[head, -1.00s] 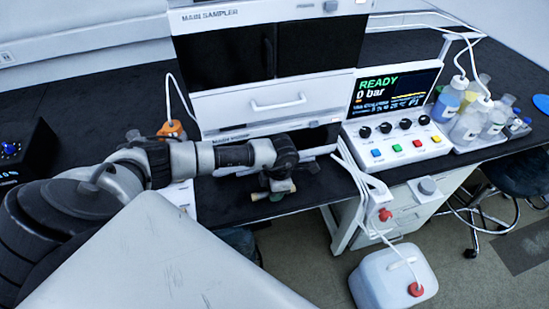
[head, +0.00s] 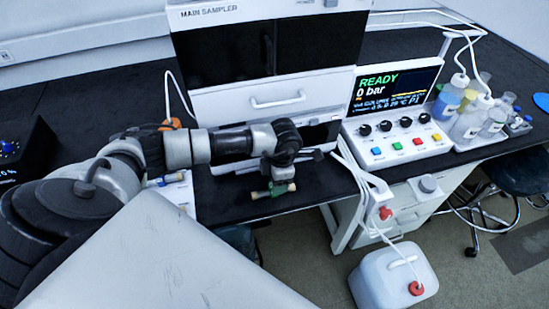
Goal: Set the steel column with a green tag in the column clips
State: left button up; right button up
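The steel column with a green tag (head: 273,191) is a short bar with pale yellowish ends and a green band. It lies level near the front edge of the bench, directly below my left gripper (head: 278,178). The gripper points down with its fingertips at the column's middle. Whether the fingers are closed on it, and whether it touches the bench, is too small to tell. The column clips cannot be made out clearly; the dark recess under the sampler drawer is partly hidden by my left wrist. My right gripper is not in view.
A white tray (head: 183,194) with a blue-marked piece lies left, partly behind my arm. The sampler cabinet (head: 262,102) stands behind the gripper. The control panel (head: 395,140) and a bottle tray (head: 487,139) stand right. White tubes (head: 352,165) hang over the bench edge.

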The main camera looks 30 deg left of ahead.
pick_arm(q)
notch_tip(320, 180, up, 8)
jog(key=b, duration=0.1)
jog(key=shift+w+d+f, duration=0.15)
jog(key=shift+w+d, duration=0.15)
jog(key=shift+w, duration=0.05)
